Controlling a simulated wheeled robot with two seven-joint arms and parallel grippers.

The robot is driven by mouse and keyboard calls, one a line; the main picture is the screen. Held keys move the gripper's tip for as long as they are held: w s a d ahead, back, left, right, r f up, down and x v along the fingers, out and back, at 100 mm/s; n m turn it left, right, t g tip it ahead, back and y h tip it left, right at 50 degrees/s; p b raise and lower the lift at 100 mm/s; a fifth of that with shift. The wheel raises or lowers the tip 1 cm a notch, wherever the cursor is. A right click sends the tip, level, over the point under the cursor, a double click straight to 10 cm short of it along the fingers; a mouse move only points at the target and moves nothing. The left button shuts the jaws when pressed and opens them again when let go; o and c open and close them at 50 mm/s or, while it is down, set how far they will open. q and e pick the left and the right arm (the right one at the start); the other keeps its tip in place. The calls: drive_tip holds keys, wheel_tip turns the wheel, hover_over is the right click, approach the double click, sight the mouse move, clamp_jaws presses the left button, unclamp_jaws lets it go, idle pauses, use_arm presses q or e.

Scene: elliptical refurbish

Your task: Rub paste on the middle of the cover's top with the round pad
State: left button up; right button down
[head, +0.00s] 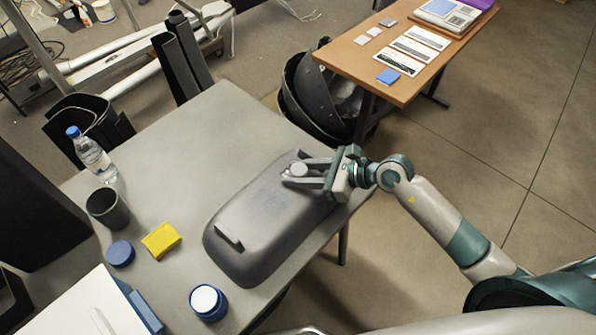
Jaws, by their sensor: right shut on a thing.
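The cover (262,242) is a long dark grey shell with rounded ends, lying on the grey table (190,130). A raised rib stands near its lower left end. A faint bluish smear (269,199) shows on its top. My right gripper (296,175) is over the cover's upper right end, shut on the round pad (299,169), a small pale disc. Whether the pad touches the cover I cannot tell. A jar with a blue body and whitish top (208,301) stands at the table's front; a blue round lid (120,253) lies to its left. My left gripper is not in view.
A yellow sponge (161,240), a dark cup (107,208) and a water bottle (91,154) stand on the table's left. A wooden table (420,88) with cards is at the upper right. The grey table's far part is clear.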

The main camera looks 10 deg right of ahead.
sight(284, 192)
drive_tip(key=shift+s+a+r+p, duration=0.1)
drive_tip(key=shift+s+a+p, duration=0.35)
drive_tip(key=shift+a, duration=0.2)
drive_tip(key=shift+s+a+p, duration=0.5)
drive_tip(key=shift+a+p, duration=0.05)
drive_tip(key=shift+a, duration=0.25)
drive_tip(key=shift+s+a+p, duration=0.45)
drive_tip(key=shift+a+p, duration=0.05)
drive_tip(key=shift+a, duration=0.15)
drive_tip(key=shift+s+a+p, duration=0.4)
drive_tip(key=shift+s+a, duration=0.05)
drive_tip(key=shift+a, duration=0.25)
drive_tip(key=shift+s+a+f, duration=0.1)
drive_tip(key=shift+f, duration=0.1)
